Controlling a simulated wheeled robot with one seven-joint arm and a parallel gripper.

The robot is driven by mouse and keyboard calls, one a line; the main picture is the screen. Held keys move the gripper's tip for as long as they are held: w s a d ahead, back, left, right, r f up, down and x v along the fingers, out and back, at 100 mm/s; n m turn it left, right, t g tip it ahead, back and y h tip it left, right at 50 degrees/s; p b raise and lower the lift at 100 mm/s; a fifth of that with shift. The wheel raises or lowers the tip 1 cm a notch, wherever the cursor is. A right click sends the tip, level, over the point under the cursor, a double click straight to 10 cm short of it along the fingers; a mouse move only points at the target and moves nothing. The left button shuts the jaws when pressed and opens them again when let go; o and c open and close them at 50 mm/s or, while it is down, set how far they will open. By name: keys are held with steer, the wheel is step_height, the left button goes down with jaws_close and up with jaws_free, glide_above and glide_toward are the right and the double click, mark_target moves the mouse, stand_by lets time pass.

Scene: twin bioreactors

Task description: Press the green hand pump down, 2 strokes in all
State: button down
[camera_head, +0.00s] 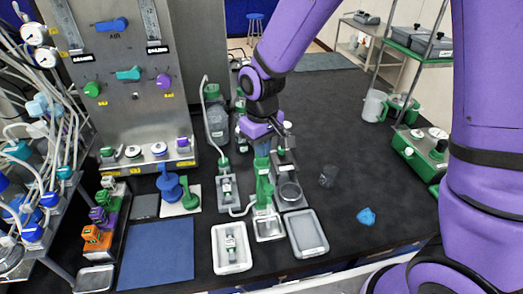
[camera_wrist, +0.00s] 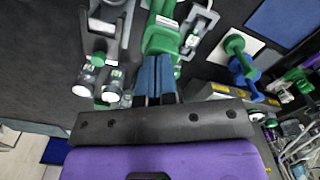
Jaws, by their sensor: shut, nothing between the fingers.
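The green hand pump (camera_head: 264,190) stands upright in the middle of the bench, behind a small white-rimmed tray (camera_head: 269,228). In the wrist view its green body (camera_wrist: 162,40) shows just beyond my fingertips. My gripper (camera_head: 261,152) points down over the pump, with its blue fingers together and empty. The fingers also show close together in the wrist view (camera_wrist: 156,72). Fingertips and pump top overlap in both views, so I cannot tell whether they touch.
A grey stand with a round dish (camera_head: 289,191) is close on the right. A bottle holder (camera_head: 228,194) is close on the left. Trays (camera_head: 231,248) (camera_head: 307,233) lie in front. A blue lump (camera_head: 366,216) lies on the right, with clear bench around it.

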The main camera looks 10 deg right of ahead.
steer(key=shift+f, duration=0.65)
steer(key=shift+r, duration=2.15)
steer(key=shift+r, duration=0.1)
steer(key=shift+r, duration=2.95)
